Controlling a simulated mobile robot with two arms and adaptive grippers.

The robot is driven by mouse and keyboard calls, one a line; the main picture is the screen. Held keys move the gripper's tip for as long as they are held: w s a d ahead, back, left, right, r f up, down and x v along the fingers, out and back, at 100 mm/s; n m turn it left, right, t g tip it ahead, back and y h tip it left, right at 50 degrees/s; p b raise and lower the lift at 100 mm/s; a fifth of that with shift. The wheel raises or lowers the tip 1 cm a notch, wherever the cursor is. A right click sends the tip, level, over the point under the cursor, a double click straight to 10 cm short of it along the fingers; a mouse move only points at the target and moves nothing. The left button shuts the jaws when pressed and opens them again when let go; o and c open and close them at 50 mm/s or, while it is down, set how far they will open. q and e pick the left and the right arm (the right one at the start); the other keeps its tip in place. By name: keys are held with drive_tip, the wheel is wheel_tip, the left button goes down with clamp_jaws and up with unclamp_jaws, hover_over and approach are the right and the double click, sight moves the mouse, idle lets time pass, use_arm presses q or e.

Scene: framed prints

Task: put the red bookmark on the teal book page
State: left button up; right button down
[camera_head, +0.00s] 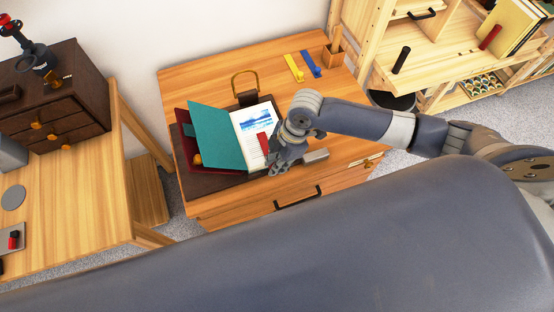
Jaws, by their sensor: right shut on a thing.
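The open book lies on the wooden cabinet top, with its teal cover (217,137) on the left and a white page (243,126) with a blue picture on the right. The red bookmark (263,143) is over the lower right part of that page; I cannot tell if it touches the paper. My right gripper (272,163) is at the page's lower right edge, shut on the bookmark's near end. My gripper and wrist hide part of the page's right side. My left gripper is not in view.
A brass-coloured handle (245,75) stands behind the book. Yellow (293,68) and blue (310,63) bookmark-like strips lie at the back right, near a wooden cup (333,55). A dark red cover (183,146) and brown mat (215,180) lie under the book.

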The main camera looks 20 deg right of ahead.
drive_tip(key=shift+f, duration=0.1)
drive_tip(key=c, duration=1.4)
unclamp_jaws()
drive_tip(key=shift+c, duration=0.2)
drive_tip(key=v, duration=1.2)
drive_tip(key=shift+a, duration=0.1)
